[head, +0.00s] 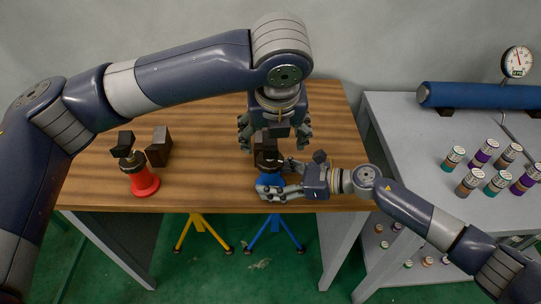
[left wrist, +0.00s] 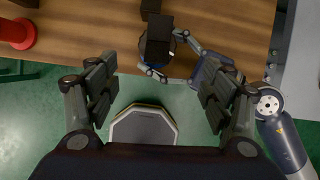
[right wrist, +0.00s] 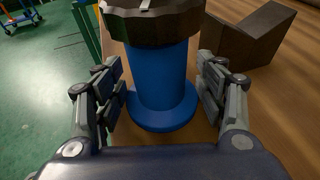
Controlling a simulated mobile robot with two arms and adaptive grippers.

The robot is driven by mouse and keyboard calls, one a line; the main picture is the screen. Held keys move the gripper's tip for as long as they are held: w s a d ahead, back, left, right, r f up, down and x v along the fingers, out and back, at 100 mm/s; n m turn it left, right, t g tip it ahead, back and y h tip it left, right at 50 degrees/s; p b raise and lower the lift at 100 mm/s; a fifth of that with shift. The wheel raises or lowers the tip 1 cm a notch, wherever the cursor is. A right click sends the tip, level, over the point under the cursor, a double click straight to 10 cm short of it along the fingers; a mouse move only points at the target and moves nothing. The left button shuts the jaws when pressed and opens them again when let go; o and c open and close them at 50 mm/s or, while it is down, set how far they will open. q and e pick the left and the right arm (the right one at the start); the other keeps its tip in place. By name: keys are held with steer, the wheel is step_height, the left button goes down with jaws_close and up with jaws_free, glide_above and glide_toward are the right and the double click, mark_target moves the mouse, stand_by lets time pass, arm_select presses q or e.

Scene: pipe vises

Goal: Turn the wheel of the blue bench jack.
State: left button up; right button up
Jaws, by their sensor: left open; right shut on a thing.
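The blue bench jack (head: 270,180) stands upright near the table's front edge, with a dark ribbed wheel (right wrist: 152,25) around its top and a black block (left wrist: 159,38) above that. My right gripper (head: 277,180) is shut on the jack's blue body (right wrist: 158,75) from the right side, below the wheel. My left gripper (head: 273,138) points down above and behind the jack, its fingers spread and empty. In the left wrist view the jack lies ahead of the open fingers (left wrist: 160,85), and the black block hides most of the wheel.
A red jack (head: 143,181) and a dark V-shaped block (head: 159,147) stand on the wooden table (head: 205,170) to the left. A grey bench (head: 400,125) at the right holds a blue pipe (head: 480,95), several small cans (head: 470,182) and a gauge (head: 517,62). Wood between the two jacks is clear.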

mark_target(271, 157)
arm_select(q)
steer(key=shift+w+a+f, duration=0.2)
steer(key=shift+f, duration=0.2)
steer(key=x, duration=1)
steer(key=shift+w+f, duration=0.15)
steer(key=shift+f, duration=0.25)
steer(key=c, duration=1.1)
steer(key=shift+o, duration=0.2)
